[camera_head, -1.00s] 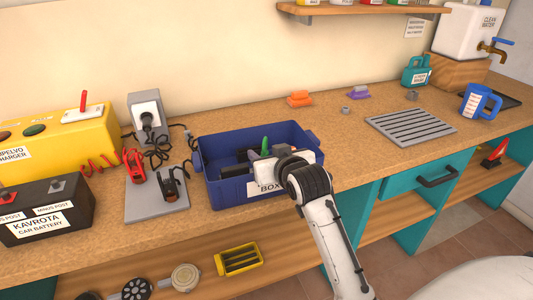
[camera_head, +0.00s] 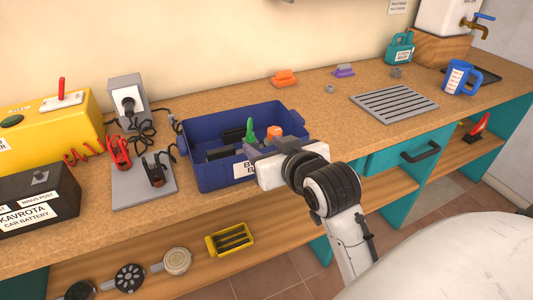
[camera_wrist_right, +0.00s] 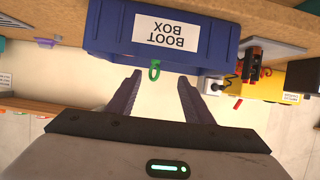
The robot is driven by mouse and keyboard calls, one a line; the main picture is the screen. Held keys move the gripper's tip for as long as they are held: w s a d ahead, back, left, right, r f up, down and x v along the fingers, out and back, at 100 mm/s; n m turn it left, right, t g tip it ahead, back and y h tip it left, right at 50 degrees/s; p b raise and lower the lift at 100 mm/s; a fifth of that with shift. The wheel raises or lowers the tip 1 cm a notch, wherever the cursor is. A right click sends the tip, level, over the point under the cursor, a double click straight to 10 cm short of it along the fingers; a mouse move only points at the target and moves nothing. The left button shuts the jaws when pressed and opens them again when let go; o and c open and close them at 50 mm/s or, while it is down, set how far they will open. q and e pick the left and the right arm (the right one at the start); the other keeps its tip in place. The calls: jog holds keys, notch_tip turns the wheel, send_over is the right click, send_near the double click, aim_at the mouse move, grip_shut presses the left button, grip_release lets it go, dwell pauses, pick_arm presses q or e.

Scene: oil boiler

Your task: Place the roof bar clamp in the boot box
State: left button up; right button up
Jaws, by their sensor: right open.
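The blue boot box (camera_head: 212,178) stands on the workbench. It holds a green item (camera_head: 250,131), an orange item (camera_head: 274,132) and dark items (camera_head: 232,136). I cannot tell which of these, if any, is the roof bar clamp. My right gripper (camera_head: 252,149) is at the front right rim of the box and covers part of its label. My left gripper is not in view.
A grey plate with red and black clamps (camera_head: 142,185) lies left of the box, near the car battery (camera_head: 38,203) and yellow charger (camera_head: 50,122). Orange (camera_head: 284,78) and purple (camera_head: 344,71) pieces and a grey grille (camera_head: 394,103) are on the right. A yellow tray (camera_head: 230,239) sits below.

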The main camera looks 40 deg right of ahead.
jog(key=a+f+n+g+y, duration=0.15)
jog(key=a+f, duration=0.35)
jog(key=f, duration=0.6)
jog(key=s+a+f+n+g+y, duration=0.1)
jog(key=s+a+f+y, duration=0.1)
jog(key=s+a+f, duration=0.3)
jog(key=s+a+f+n+g+y, duration=0.2)
jog(key=s+a+f, duration=0.3)
jog(key=s+f, duration=0.7)
notch_tip(320, 180, down, 6)
jog(key=shift+s+f, duration=0.15)
jog(key=shift+s, duration=0.25)
